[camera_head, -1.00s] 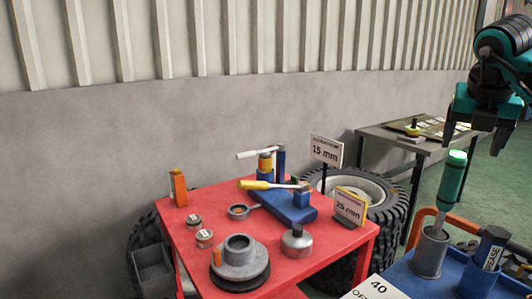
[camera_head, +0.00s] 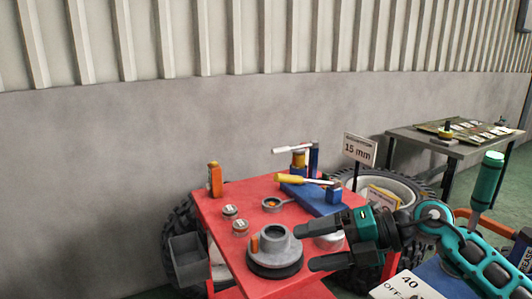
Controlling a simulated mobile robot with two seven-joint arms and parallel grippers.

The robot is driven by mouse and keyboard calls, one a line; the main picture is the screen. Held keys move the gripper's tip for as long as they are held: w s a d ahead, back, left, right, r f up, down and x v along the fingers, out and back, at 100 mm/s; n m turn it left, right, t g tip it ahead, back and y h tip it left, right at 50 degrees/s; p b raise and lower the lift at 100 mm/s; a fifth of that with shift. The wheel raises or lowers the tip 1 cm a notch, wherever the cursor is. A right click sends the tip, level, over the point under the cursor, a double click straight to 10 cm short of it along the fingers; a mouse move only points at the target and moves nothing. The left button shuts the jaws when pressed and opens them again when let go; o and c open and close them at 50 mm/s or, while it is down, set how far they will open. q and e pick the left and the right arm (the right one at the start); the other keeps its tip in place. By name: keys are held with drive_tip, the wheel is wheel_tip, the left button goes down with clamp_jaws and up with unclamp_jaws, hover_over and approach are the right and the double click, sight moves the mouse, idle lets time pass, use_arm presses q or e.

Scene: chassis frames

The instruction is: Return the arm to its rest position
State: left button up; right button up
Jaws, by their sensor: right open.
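My right arm (camera_head: 455,243), teal and black, comes in from the right edge. My right gripper (camera_head: 306,246) points left over the front right part of the red table (camera_head: 215,215). Its two dark fingers are apart with nothing held between them. The fingertips are close to the grey hub on a dark disc (camera_head: 274,262); I cannot tell whether they touch it. The gripper covers part of a round metal container (camera_head: 327,243), and the arm partly covers a yellow-framed sign (camera_head: 383,200). My left gripper is not in view.
The red table carries a blue fixture (camera_head: 310,197) with a yellow-handled tool (camera_head: 302,180), an orange block (camera_head: 215,180) and small round tins (camera_head: 240,227). A "15 mm" sign (camera_head: 360,149) stands behind. A green-handled tool (camera_head: 487,180) stands upright at right. Tyres flank the table.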

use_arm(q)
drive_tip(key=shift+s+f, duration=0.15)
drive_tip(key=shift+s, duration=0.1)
use_arm(e)
drive_tip(key=s+d+f+m+t+h, duration=0.2)
drive_tip(key=s+f+m+h, duration=0.2)
drive_tip(key=f+m, duration=0.5)
drive_tip(key=s+d+f+m+t+h, duration=0.3)
drive_tip(key=s+f+m, duration=0.5)
drive_tip(key=f+m, duration=0.2)
drive_tip(key=s+d+f+m+t+h, duration=0.3)
drive_tip(key=s+f+m, duration=0.3)
drive_tip(key=f+m, duration=0.4)
drive_tip(key=m+h, duration=0.1)
drive_tip(key=m, duration=0.2)
drive_tip(key=shift+s+d+f+h, duration=0.15)
drive_tip(key=shift+f+h, duration=0.05)
drive_tip(key=shift+h, duration=0.1)
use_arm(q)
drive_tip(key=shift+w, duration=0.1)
use_arm(e)
drive_tip(key=shift+c, duration=0.3)
